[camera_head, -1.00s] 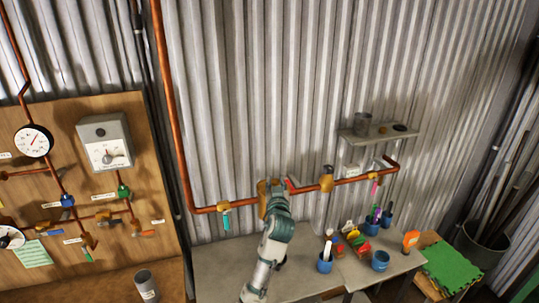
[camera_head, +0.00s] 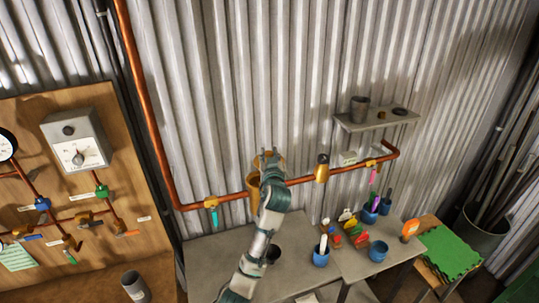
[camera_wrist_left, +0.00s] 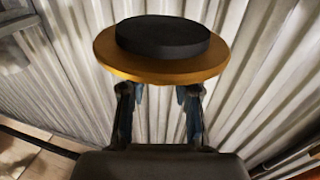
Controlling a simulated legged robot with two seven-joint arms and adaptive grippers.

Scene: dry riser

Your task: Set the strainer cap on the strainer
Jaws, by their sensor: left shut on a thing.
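The strainer cap (camera_wrist_left: 165,68), a brass-coloured disc with a black round part (camera_wrist_left: 163,36) on its far side, sits at the tips of my left gripper (camera_wrist_left: 158,103). The gripper is shut on it. In the head view my left gripper (camera_head: 269,164) is in front of the corrugated wall, a little above the copper pipe. The brass-coloured strainer (camera_head: 253,187) is on the pipe just below and left of it, partly hidden by my arm. The strainer does not show clearly in the wrist view. The right gripper is not in view.
The copper pipe (camera_head: 230,197) carries a brass fitting (camera_head: 321,170) to the right and a teal-handled valve (camera_head: 212,212) to the left. The workbench (camera_head: 215,262) below carries blue cups and tools.

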